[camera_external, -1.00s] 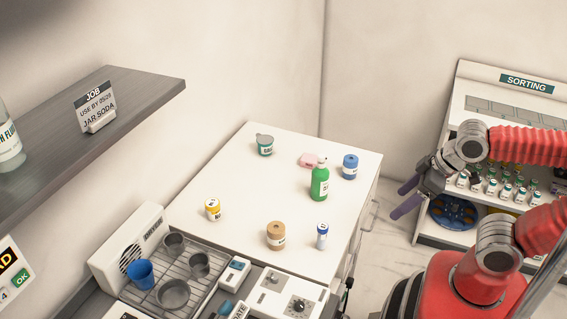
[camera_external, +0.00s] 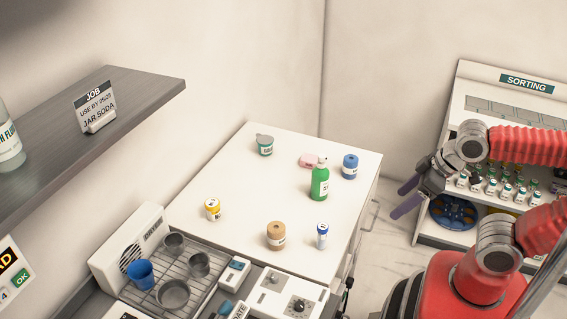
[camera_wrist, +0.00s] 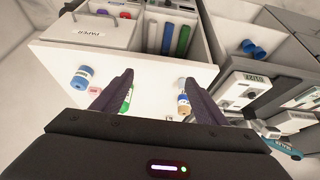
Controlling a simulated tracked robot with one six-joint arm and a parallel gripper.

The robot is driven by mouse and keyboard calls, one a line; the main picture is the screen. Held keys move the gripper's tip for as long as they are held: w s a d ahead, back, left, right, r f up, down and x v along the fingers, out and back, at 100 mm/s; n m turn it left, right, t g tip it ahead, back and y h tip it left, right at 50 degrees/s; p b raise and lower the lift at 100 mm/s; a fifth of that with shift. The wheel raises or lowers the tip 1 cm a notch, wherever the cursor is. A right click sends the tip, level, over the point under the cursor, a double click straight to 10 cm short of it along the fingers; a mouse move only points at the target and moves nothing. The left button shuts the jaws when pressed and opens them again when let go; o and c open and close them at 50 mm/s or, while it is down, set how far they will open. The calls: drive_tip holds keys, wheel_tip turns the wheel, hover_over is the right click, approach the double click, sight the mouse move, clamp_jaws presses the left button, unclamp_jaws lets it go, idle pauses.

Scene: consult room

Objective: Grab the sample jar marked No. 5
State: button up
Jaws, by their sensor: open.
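My gripper (camera_external: 401,201) is open and empty, right of the worktop edge. In the wrist view my gripper's fingers (camera_wrist: 158,80) are spread, with the blue jar (camera_wrist: 83,77) left of them.
A green bottle (camera_external: 320,183) and a pink item (camera_external: 308,161) stand near the blue jar. A rack with cups (camera_external: 172,293) is at the front left. A sorting shelf (camera_external: 510,82) with small vials is at right. In the wrist view, a paper bin (camera_wrist: 93,33) lies beyond the worktop.

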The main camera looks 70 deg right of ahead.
drive_tip(key=shift+c, duration=1.3)
drive_tip(key=w+d+t, duration=0.2)
drive_tip(key=w+t, duration=0.2)
drive_tip(key=w, duration=2)
drive_tip(key=w+a+f+n+t+y, duration=0.1)
drive_tip(key=w+a+f, duration=0.1)
drive_tip(key=w, duration=0.3)
drive_tip(key=w+a+f+n+t+y, duration=0.1)
drive_tip(key=w+a+f, duration=0.2)
drive_tip(key=w, duration=0.3)
drive_tip(key=w+a+f+n+t+y, duration=0.1)
drive_tip(key=w+a+f+y, duration=0.1)
drive_tip(key=w+f, duration=0.3)
drive_tip(key=shift+w+a+n, duration=0.25)
drive_tip(key=shift+a+n, duration=0.15)
drive_tip(key=shift+a, duration=0.3)
drive_tip(key=shift+w+a+f+y, duration=0.15)
drive_tip(key=shift+w+a+y, duration=0.05)
drive_tip(key=shift+a+y, duration=0.1)
